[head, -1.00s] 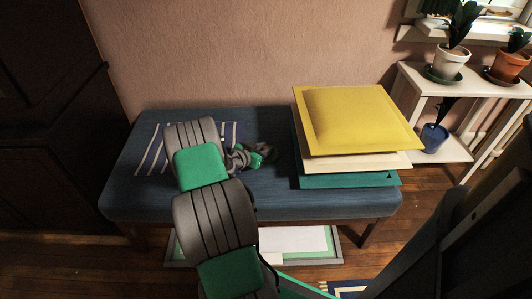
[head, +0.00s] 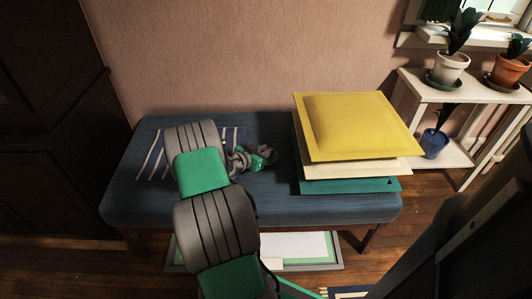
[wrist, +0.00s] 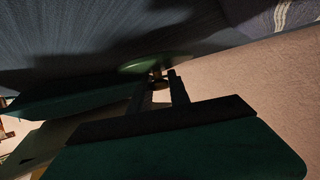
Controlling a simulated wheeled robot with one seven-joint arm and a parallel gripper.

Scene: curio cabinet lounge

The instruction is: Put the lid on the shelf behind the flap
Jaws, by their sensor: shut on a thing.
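My gripper (wrist: 162,88) is shut on the small knob of a green lid (wrist: 155,64) in the wrist view. The lid is a shallow disc seen nearly edge-on, over or close to the blue bench top; I cannot tell whether it touches. In the head view my gripper (head: 248,160) is over the middle of the bench, left of the cushions, and mostly hidden by my arm. I cannot make out a shelf or a flap in either view.
The blue bench (head: 330,207) bears a striped cloth (head: 150,162) at left and stacked cushions (head: 358,124) at right. A dark cabinet (head: 45,150) stands at left. A white plant stand (head: 470,95) is at right. A framed panel (head: 330,262) lies under the bench.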

